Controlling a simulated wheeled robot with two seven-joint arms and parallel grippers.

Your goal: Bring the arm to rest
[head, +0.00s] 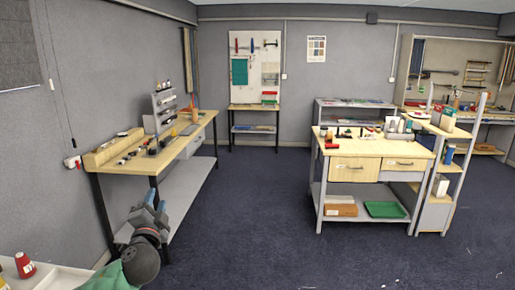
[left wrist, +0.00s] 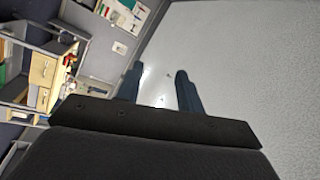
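My left arm comes in at the bottom left of the head view. Its gripper (head: 155,204) is held in the air in front of the left workbench, with nothing seen in it. In the left wrist view the two fingers of the left gripper (left wrist: 159,88) stand apart, with only a pale grey surface showing behind and between them. My right gripper is in neither view.
The left workbench (head: 130,163) carries several small tools. A white surface (head: 60,277) with a red cup-like object (head: 25,265) is at the lower left. A wooden drawer bench (head: 370,147) stands at the right. Open dark carpet (head: 255,215) lies between the benches.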

